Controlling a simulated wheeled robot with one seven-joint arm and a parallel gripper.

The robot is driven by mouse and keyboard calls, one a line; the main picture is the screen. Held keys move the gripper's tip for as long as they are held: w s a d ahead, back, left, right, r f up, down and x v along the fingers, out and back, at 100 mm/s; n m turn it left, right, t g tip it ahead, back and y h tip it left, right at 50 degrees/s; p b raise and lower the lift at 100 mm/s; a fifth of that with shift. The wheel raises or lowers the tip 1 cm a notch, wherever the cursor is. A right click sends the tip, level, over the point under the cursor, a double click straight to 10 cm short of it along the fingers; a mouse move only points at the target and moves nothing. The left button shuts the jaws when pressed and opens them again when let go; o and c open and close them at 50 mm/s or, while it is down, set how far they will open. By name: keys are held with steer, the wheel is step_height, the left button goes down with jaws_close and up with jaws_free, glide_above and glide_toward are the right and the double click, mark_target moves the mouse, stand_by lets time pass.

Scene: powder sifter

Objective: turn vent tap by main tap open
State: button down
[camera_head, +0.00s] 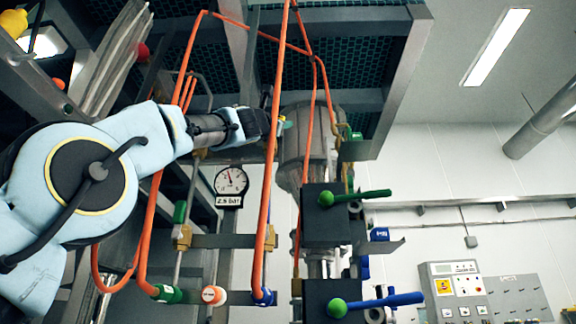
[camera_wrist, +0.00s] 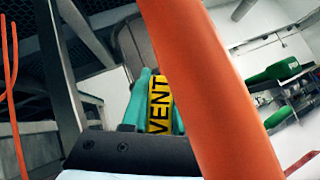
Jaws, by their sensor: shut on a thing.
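The vent tap (camera_wrist: 159,103) shows in the wrist view as a yellow piece with black letters "VENT". My gripper (camera_head: 279,122) is shut on it, with teal surfaces on both sides of the label. In the head view the tap is mostly hidden behind my gripper and an orange hose. Two lever taps stand lower right in the head view: one with a green handle (camera_head: 362,196) and one with a blue handle (camera_head: 388,302). Which one is the main tap I cannot tell. A green handle (camera_wrist: 272,74) also shows at the right of the wrist view.
An orange hose (camera_wrist: 205,80) crosses right in front of my wrist camera. More orange hoses (camera_head: 265,180) hang around my arm. A pressure gauge (camera_head: 231,181) marked 2.5 bar sits below my gripper. Grey frame beams (camera_head: 400,75) are overhead. A control panel (camera_head: 455,290) is at lower right.

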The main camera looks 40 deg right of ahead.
steer(key=n+t+y, duration=0.1)
steer(key=n+t, duration=0.1)
steer(key=a+n+t+y+b, duration=0.1)
steer(key=n+t, duration=0.1)
steer(key=w+n+t, duration=0.1)
steer(key=n, duration=0.2)
steer(key=shift+w+a+r+t+y+b, duration=0.1)
steer(key=shift+a+r+t+y+b, duration=0.2)
steer(key=shift+t+y, duration=0.1)
steer(key=shift+w+a+r+n+t+y, duration=0.1)
steer(key=shift+w+a+n+t+y, duration=0.1)
steer(key=shift+n+t+y, duration=0.5)
steer(key=shift+w+a+n+t+y, duration=0.15)
steer(key=shift+n+t+y, duration=0.25)
steer(key=shift+n, duration=0.55)
steer(key=shift+w+a+r+n+t+y, duration=0.1)
steer(key=shift+a+n+t+y, duration=0.1)
steer(key=shift+n+t+y, duration=0.5)
steer(key=shift+n, duration=0.25)
steer(key=c, duration=0.7)
jaws_free()
steer(key=shift+f, duration=0.15)
